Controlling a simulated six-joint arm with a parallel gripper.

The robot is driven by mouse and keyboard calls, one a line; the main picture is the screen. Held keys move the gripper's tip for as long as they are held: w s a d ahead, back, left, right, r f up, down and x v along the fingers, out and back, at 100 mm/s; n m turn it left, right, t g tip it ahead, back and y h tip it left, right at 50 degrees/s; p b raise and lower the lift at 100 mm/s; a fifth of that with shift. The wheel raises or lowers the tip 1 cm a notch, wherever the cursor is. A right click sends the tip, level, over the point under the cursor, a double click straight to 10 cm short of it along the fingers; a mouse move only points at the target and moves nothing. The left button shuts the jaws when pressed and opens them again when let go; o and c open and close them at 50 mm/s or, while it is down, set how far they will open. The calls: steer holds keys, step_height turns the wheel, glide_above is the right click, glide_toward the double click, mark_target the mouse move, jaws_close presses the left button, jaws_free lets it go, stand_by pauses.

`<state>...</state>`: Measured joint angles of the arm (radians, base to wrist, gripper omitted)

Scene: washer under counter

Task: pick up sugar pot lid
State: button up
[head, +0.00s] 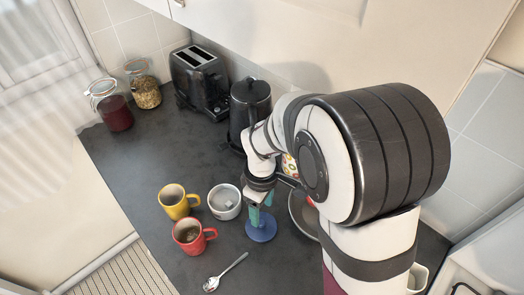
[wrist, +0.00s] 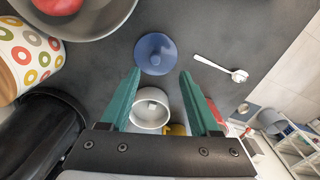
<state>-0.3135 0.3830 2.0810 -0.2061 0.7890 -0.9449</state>
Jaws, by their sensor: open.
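The sugar pot lid is a round blue disc with a small knob; it lies on the dark counter in the head view (head: 261,230) and ahead of my fingertips in the wrist view (wrist: 156,53). My gripper (head: 260,207) points down above the lid, its green fingers spread and empty; they also show in the wrist view (wrist: 160,73). The lid is not between the fingers, and the exact height gap is hard to tell. The white sugar pot (head: 224,212) stands uncovered beside the lid, with pale cubes inside; it also shows between the fingers in the wrist view (wrist: 150,124).
A yellow mug (head: 174,205) and red mug (head: 187,240) stand left of the lid, and a spoon (head: 226,271) lies in front. A black kettle (head: 248,105) and toaster (head: 199,83) stand behind. A grey bowl (wrist: 97,32) is close by.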

mark_target(261, 222)
steer(key=f, duration=0.6)
steer(key=w+f, duration=0.1)
steer(key=f, duration=0.2)
steer(key=shift+a, duration=0.1)
steer(key=shift+r, duration=0.1)
jaws_close()
